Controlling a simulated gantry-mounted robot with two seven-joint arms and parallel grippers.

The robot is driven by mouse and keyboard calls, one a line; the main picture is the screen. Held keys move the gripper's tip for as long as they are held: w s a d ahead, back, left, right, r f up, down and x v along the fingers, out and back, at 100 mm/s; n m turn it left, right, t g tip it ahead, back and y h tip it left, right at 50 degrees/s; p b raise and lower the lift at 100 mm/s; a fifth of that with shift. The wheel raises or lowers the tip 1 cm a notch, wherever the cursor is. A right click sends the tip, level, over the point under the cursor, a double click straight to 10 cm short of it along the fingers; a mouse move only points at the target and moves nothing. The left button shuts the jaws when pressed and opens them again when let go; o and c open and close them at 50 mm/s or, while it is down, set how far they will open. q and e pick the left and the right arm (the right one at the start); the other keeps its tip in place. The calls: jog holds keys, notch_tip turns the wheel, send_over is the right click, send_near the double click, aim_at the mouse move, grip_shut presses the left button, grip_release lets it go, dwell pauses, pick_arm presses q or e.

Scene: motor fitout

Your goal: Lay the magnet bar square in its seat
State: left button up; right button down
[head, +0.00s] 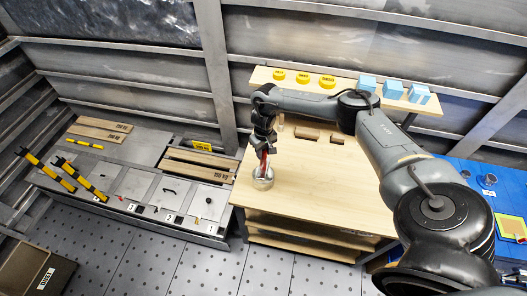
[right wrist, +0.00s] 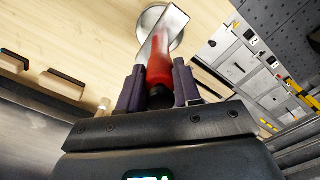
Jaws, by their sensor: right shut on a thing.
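My right gripper (head: 264,149) points down over the left part of the wooden bench. It is shut on a bar with a red part and a silver, flat-sided part, which looks like the magnet bar (head: 263,164). In the right wrist view the bar's red part (right wrist: 160,63) lies between the two dark fingers, and its silver part reaches out beyond them. A round metal cup (head: 262,183) stands on the bench under the bar; it also shows in the right wrist view (right wrist: 148,19). Whether bar and cup touch, I cannot tell. The seat's shape is hidden. My left gripper is out of view.
The wooden bench (head: 335,200) is mostly clear in front. Wooden blocks (head: 307,133) lie behind the gripper. Yellow discs (head: 303,78) and blue boxes (head: 392,89) stand on the back shelf. A grey cabinet (head: 140,187) with yellow-black bars is at left, a blue table (head: 470,172) at right.

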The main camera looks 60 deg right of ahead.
jog(key=shift+f, duration=0.45)
jog(key=shift+f+b, duration=0.5)
jog(key=shift+f, duration=0.15)
dwell(0.3)
jog(key=shift+p, duration=0.45)
dwell(1.0)
jog(key=shift+f, duration=0.45)
jog(key=shift+f, duration=0.2)
dwell(1.0)
